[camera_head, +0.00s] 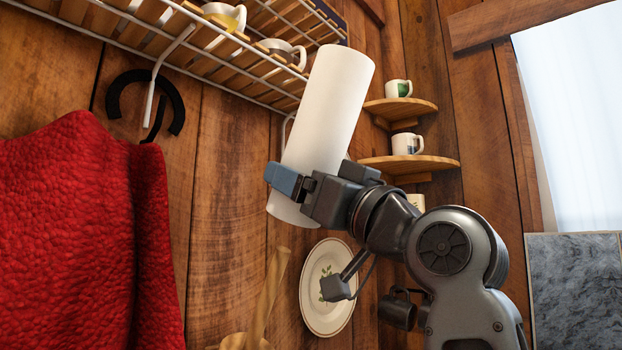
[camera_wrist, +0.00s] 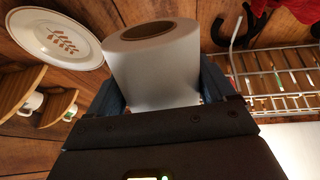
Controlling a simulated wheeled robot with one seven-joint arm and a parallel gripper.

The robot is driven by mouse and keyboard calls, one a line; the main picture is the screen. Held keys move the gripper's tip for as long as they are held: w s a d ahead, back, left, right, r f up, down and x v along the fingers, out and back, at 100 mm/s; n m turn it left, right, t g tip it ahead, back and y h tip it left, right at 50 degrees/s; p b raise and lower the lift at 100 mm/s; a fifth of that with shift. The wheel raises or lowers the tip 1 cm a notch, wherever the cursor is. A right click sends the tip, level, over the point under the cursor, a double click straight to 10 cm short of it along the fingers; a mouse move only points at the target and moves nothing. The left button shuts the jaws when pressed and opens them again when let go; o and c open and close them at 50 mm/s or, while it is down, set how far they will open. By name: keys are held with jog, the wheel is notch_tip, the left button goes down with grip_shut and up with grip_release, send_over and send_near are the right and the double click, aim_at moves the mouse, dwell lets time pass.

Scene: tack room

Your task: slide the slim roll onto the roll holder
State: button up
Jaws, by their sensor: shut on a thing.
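The slim roll (camera_head: 330,100) is a long white cylinder, tilted with its upper end leaning right in the head view. My gripper (camera_head: 292,186) is shut around its lower part, with a blue finger across it. In the wrist view, the roll (camera_wrist: 155,72) sits between my blue fingers, its brown core opening facing the camera. A thin white bent rod (camera_head: 284,130) shows just left of the roll, below the wire rack; it may be part of the roll holder. The roll hides the rest of it, and I cannot tell whether they touch.
The wire rack (camera_head: 222,62) with several cups runs above and left of the roll. A red cloth (camera_head: 80,230) hangs at the left near a black hook (camera_head: 172,105). Corner shelves (camera_head: 410,163) with mugs stand right. A plate (camera_head: 318,306) hangs below my gripper.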

aim_at(266, 317)
jog(key=shift+w+a+f+b, duration=1)
jog(key=shift+f+b, duration=1.1)
jog(key=shift+f, duration=0.85)
jog(key=shift+w+a+f+b, duration=0.7)
jog(key=shift+a+f+b, duration=0.45)
jog(key=shift+f+b, duration=1.4)
jog(key=shift+w+a+f+b, duration=1)
jog(key=shift+f+b, duration=0.65)
jog(key=shift+f, duration=1.75)
jog(key=shift+s+a, duration=0.1)
jog(key=shift+s, duration=0.05)
jog(key=o, duration=0.9)
jog(key=shift+v, duration=3.95)
